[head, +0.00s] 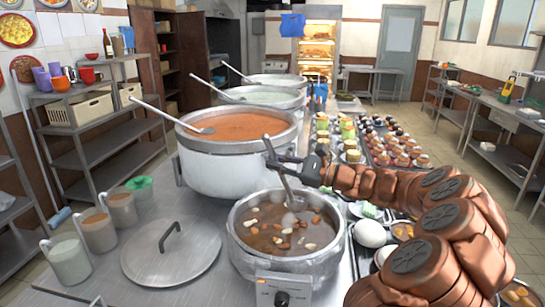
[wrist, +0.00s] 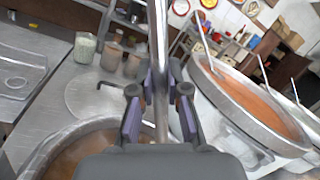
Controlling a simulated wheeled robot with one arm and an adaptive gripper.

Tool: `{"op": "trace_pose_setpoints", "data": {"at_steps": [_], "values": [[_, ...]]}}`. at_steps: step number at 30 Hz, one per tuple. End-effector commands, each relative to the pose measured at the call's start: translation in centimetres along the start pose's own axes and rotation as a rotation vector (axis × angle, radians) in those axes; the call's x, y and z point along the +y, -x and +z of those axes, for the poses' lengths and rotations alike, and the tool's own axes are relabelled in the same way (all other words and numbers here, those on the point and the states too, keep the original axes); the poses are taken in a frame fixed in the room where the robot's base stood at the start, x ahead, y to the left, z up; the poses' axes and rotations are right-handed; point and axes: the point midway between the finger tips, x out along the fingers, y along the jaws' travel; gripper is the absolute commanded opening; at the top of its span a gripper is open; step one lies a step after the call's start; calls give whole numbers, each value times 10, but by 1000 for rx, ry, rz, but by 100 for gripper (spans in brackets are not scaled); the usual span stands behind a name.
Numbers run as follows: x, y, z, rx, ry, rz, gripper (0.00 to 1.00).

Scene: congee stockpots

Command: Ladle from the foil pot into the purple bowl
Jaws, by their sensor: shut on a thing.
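My gripper (head: 292,161) is shut on the metal handle of a ladle (head: 285,183). In the wrist view the handle (wrist: 161,60) passes between the two pads of my gripper (wrist: 160,108). The ladle's lower end is in the near steel pot (head: 236,240), which holds brown broth with pale and orange pieces; its bowl is partly hidden there. Behind it stands a large silvery-white pot (head: 215,178) of orange-red congee with its own ladle. I cannot tell for certain which pot is the foil one. Purple vessels (head: 42,78) stand on the left shelf; no other purple bowl is clear.
A lid (head: 172,250) lies flat left of the near pot. Several jars (head: 121,210) and a green item (head: 140,186) are at the counter's left edge. Two more pots (head: 262,97) stand farther back. Crowded trays of small items (head: 375,140) and a white egg-like object (head: 369,233) are at right.

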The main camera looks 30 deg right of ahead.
Motion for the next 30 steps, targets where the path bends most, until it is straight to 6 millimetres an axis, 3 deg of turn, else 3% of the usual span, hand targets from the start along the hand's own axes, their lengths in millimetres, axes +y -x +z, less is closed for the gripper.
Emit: {"op": "trace_pose_setpoints", "data": {"at_steps": [7,26,30], "values": [[-13,4,-4,-17,-78,-22,0],[32,10,-64,-18,-75,-19,0],[49,6,-64,-7,-14,-2,0]]}}
